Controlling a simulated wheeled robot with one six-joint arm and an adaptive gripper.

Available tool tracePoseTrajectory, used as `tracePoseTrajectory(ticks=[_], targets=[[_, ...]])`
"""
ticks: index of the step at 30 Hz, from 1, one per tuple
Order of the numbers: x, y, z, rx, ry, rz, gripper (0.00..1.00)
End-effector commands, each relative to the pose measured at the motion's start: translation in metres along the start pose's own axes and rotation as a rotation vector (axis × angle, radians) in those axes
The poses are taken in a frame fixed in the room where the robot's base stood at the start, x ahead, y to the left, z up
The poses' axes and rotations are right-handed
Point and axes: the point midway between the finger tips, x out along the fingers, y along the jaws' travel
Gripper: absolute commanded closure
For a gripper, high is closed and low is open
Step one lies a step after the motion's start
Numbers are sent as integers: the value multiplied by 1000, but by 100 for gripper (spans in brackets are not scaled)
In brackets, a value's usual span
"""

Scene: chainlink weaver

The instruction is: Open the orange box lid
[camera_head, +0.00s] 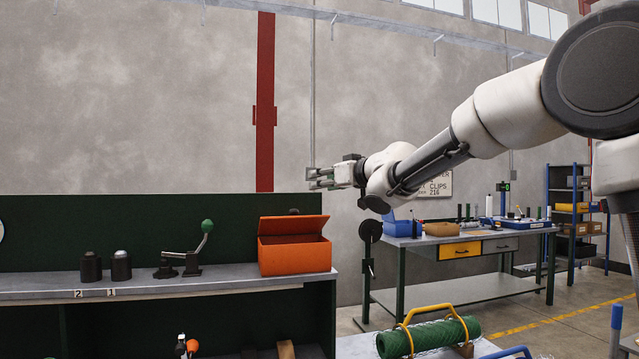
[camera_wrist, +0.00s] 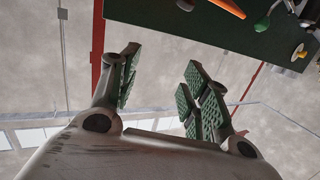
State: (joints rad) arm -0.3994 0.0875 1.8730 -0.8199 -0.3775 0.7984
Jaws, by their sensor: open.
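The orange box (camera_head: 295,258) sits at the right end of the grey bench top in the head view. Its lid (camera_head: 292,226) stands raised at a tilt, with a dark gap between it and the front wall; how far it is open is hard to tell. My gripper (camera_head: 322,178) is in the air above and slightly right of the box, apart from it, pointing left. The wrist view shows its green-padded fingers (camera_wrist: 160,72) spread with nothing between them. An orange piece (camera_wrist: 228,8) shows at the top of the wrist view; I cannot tell whether it is the box.
A green-knobbed lever (camera_head: 195,252) and two dark cylinders (camera_head: 121,266) stand left of the box. A dark green panel (camera_head: 130,230) backs the bench. A green roll in a yellow-handled carrier (camera_head: 430,335) is at lower right. Another workbench (camera_head: 440,245) stands behind.

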Motion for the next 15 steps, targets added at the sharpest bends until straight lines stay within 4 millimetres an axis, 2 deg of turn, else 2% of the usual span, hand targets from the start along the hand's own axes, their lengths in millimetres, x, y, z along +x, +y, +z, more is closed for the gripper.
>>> tracePoseTrajectory(ticks=[3,9,15], targets=[[-29,0,-1,0,2,2,53],[-70,1,0,-1,1,2,53],[-90,0,0,1,1,1,53]])
